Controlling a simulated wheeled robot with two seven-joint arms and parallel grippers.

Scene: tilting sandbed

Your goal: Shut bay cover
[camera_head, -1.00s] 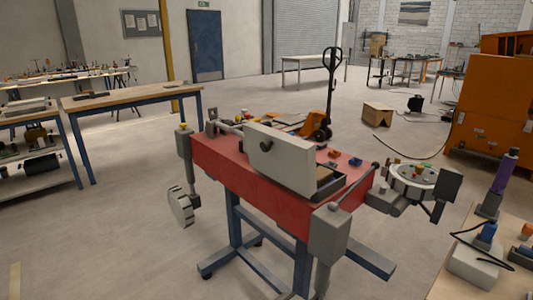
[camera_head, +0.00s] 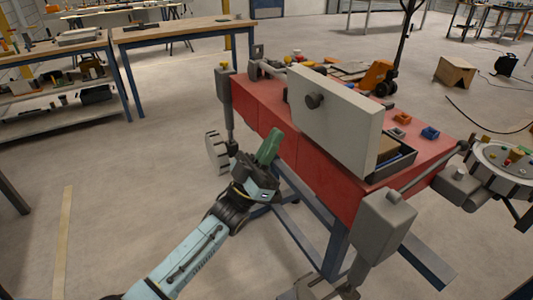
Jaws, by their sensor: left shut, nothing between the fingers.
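The bay cover (camera_head: 340,125), a pale grey panel with a dark round knob (camera_head: 314,101), stands upright on the red sandbed body (camera_head: 262,108). Behind its right end, part of an open dark-rimmed bay (camera_head: 408,166) shows with something brown inside; the rest is hidden by the panel. My left gripper (camera_head: 271,143), with green fingers, is shut and empty. In the picture it is in front of the red side, left of and below the cover; I see no contact with the cover. My right gripper is not in view.
A grey post box (camera_head: 383,222) and a slanted rod (camera_head: 428,168) stand at the front right corner. A round tray (camera_head: 505,158) with small coloured parts is at far right. Small orange and blue blocks (camera_head: 430,133) lie on the red top. Floor at left is clear.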

